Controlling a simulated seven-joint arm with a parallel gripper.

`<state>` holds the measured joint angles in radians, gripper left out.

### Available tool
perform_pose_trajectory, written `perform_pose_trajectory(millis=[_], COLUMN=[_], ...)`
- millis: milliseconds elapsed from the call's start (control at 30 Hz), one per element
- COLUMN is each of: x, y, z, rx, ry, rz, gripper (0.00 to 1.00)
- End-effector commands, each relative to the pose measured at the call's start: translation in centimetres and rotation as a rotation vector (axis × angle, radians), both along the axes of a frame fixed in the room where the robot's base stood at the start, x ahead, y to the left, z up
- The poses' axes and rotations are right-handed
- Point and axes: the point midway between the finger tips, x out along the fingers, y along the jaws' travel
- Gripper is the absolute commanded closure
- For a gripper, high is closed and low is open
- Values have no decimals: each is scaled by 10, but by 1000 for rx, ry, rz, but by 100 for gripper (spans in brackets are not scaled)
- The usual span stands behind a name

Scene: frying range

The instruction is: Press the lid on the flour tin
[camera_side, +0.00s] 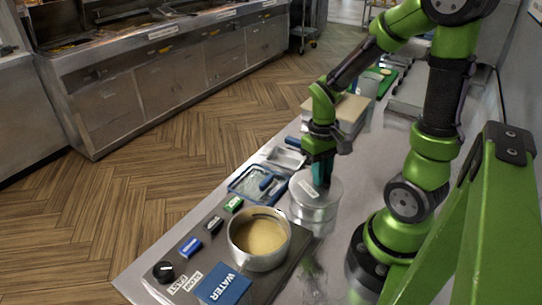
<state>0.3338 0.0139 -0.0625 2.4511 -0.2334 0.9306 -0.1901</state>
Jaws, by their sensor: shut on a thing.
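The flour tin (314,213) is a round silvery can on the steel counter, right of the middle of the picture. A pale grey round lid (303,187) with a small white label is at its top. My gripper (319,184) points straight down over the lid, shut on the lid's middle. The jaws hide part of the lid, and I cannot tell how far down it sits on the rim.
A metal pot (238,257) of tan mixture stands left of the tin on a dark base with a black knob (163,271) and a blue WATER card (225,288). A blue-edged tray (236,187) and a pale box (337,109) lie behind.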

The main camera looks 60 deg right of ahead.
Motion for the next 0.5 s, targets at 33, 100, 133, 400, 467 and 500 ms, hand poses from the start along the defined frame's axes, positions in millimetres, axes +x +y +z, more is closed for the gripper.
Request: perform_pose_trajectory(millis=[33,100,133,400,467,500], x=[0,0,0,0,0,0], y=[0,0,0,0,0,0], z=[0,0,0,0,0,0], rx=[0,0,0,0,0,0], ry=[0,0,0,0,0,0], rz=[0,0,0,0,0,0], gripper=[100,100,100,100,81,75])
